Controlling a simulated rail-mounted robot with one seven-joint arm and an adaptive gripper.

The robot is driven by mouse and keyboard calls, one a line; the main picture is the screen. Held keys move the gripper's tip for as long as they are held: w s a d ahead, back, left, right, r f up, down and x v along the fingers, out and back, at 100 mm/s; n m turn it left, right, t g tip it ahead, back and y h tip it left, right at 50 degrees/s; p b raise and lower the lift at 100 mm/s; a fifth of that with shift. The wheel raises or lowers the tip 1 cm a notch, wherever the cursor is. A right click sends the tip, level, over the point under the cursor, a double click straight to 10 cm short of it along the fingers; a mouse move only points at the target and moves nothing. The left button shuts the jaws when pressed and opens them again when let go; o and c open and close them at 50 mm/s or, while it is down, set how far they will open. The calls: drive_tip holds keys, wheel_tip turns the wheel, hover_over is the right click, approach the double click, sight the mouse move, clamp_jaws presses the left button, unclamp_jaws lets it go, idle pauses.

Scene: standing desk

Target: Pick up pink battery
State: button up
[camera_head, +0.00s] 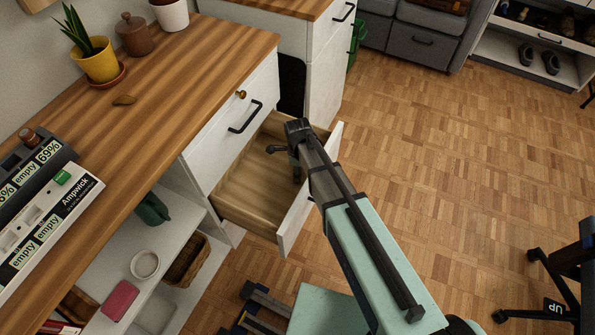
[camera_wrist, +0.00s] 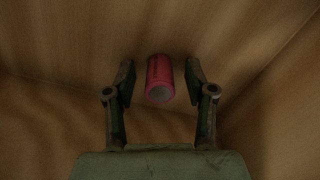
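A pink battery (camera_wrist: 159,78) lies on the wooden drawer bottom in the wrist view, its grey end facing my gripper. My gripper (camera_wrist: 160,75) is open, with one finger on each side of the battery and a gap on both sides. In the head view my arm reaches down into the open lower drawer (camera_head: 240,192), with my gripper (camera_head: 285,150) inside it. The battery cannot be made out in the head view.
The drawer's white front (camera_head: 296,215) and wooden side walls surround my gripper. A closed drawer (camera_head: 235,120) with a black handle sits above it, under the wooden desktop (camera_head: 190,65). A battery charger (camera_head: 45,225) stands on the desktop at left.

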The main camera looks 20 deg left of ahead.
clamp_jaws()
drive_tip(key=shift+r, duration=0.1)
